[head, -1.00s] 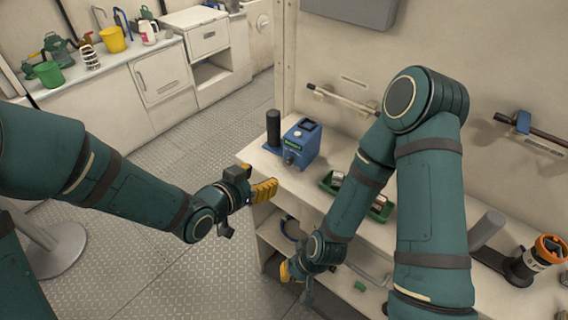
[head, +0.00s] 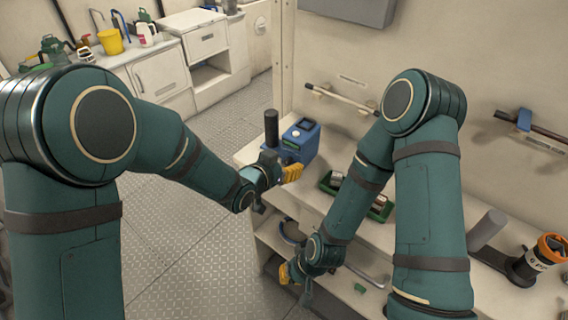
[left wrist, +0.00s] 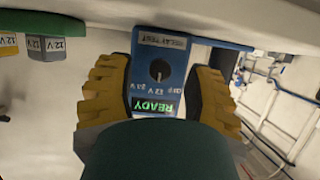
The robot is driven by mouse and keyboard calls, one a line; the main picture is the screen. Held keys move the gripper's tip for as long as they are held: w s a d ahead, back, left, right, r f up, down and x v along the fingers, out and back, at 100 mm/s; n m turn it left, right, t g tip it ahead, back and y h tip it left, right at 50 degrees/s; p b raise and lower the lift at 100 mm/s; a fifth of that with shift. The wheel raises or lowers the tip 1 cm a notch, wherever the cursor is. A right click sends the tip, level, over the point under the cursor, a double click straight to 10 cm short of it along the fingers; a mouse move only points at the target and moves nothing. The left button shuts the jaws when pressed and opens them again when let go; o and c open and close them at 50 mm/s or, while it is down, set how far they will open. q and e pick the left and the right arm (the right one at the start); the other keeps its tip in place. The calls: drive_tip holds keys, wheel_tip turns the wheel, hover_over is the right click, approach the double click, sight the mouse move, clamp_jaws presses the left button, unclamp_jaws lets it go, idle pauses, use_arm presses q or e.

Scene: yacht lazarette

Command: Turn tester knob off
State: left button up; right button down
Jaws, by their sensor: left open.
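The blue relay tester (head: 300,140) stands on the bench top. In the left wrist view the tester (left wrist: 147,76) shows a dark round knob (left wrist: 159,70), a green READY display (left wrist: 153,105) and markings that seem to read OFF, 12V and 24V. I cannot surely tell which marking the knob points to. My left gripper (head: 291,173) is just in front of the tester; in the left wrist view its open yellow fingers (left wrist: 158,92) flank the face, with nothing between them at the knob. My right gripper (head: 289,273) is low by the bench front, its jaws unclear.
A dark cylinder (head: 271,128) stands left of the tester. A green tray (head: 379,214) of relays lies to its right, partly behind my right arm. The metal floor (head: 190,255) is clear.

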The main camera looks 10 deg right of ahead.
use_arm(q)
clamp_jaws()
drive_tip(key=c, duration=0.9)
unclamp_jaws()
unclamp_jaws()
drive_tip(key=shift+a, duration=0.1)
drive_tip(key=v, duration=1.2)
drive_tip(key=shift+o, duration=0.2)
drive_tip(key=shift+r, duration=0.1)
